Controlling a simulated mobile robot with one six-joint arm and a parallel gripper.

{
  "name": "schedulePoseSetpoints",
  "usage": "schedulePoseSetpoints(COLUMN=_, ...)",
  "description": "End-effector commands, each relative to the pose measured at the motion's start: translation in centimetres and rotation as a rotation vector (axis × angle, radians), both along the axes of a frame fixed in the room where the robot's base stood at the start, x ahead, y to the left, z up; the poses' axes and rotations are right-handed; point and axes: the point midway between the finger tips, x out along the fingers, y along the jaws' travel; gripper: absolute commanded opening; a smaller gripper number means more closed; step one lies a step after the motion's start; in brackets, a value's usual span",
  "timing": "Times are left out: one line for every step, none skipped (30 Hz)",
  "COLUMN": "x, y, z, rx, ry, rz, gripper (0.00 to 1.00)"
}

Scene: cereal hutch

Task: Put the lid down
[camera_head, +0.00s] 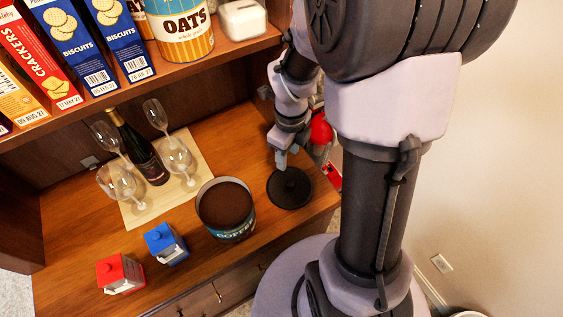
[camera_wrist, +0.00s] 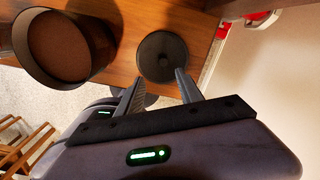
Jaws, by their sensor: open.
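The dark round lid (camera_head: 290,188) lies on the wooden counter at the right of the coffee tin, apart from it. It also shows in the wrist view (camera_wrist: 163,56), just beyond my fingertips. The coffee tin (camera_head: 227,208) stands upright and uncovered, with brown contents visible; it is at the left in the wrist view (camera_wrist: 66,48). My gripper (camera_head: 283,160) is over the far side of the lid in the head view. In the wrist view my gripper (camera_wrist: 156,80) has its two fingers spread apart with nothing between them.
A blue carton (camera_head: 166,245) and a red carton (camera_head: 120,274) stand left of the tin. Behind are a dark bottle (camera_head: 140,150) and several wine glasses on a light mat (camera_head: 192,201). A shelf of boxes hangs above. The counter's right edge is close to the lid.

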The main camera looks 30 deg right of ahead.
Motion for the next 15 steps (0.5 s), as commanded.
schedulePoseSetpoints(x=0.0, y=1.2, z=2.8, rx=-0.014, ry=-0.052, rz=0.171, gripper=0.44)
schedulePoseSetpoints(x=-0.4, y=2.2, z=4.7, rx=-0.026, ry=-0.087, rz=0.32, gripper=0.44)
schedulePoseSetpoints(x=-1.1, y=3.7, z=7.4, rx=-0.051, ry=-0.137, rz=0.548, gripper=0.44)
schedulePoseSetpoints(x=-1.9, y=4.9, z=9.3, rx=-0.076, ry=-0.176, rz=0.728, gripper=0.44)
schedulePoseSetpoints(x=-2.7, y=6.1, z=11.0, rx=-0.106, ry=-0.215, rz=0.905, gripper=0.44)
schedulePoseSetpoints(x=-4.0, y=7.6, z=12.9, rx=-0.154, ry=-0.261, rz=1.136, gripper=0.44)
schedulePoseSetpoints(x=-5.0, y=8.5, z=14.2, rx=-0.195, ry=-0.295, rz=1.297, gripper=0.44)
schedulePoseSetpoints(x=-6.0, y=9.5, z=15.2, rx=-0.235, ry=-0.324, rz=1.45, gripper=0.44)
schedulePoseSetpoints(x=-7.3, y=10.6, z=16.4, rx=-0.294, ry=-0.359, rz=1.635, gripper=0.44)
schedulePoseSetpoints(x=-8.1, y=11.2, z=17.0, rx=-0.339, ry=-0.381, rz=1.756, gripper=0.44)
schedulePoseSetpoints(x=-8.9, y=11.8, z=17.5, rx=-0.378, ry=-0.399, rz=1.863, gripper=0.44)
schedulePoseSetpoints(x=-9.8, y=12.4, z=18.1, rx=-0.429, ry=-0.419, rz=1.979, gripper=0.44)
schedulePoseSetpoints(x=-10.3, y=12.8, z=18.3, rx=-0.459, ry=-0.428, rz=2.048, gripper=0.44)
schedulePoseSetpoints(x=-10.7, y=13.1, z=18.5, rx=-0.484, ry=-0.436, rz=2.103, gripper=0.44)
schedulePoseSetpoints(x=-11.0, y=13.3, z=18.7, rx=-0.508, ry=-0.442, rz=2.155, gripper=0.44)
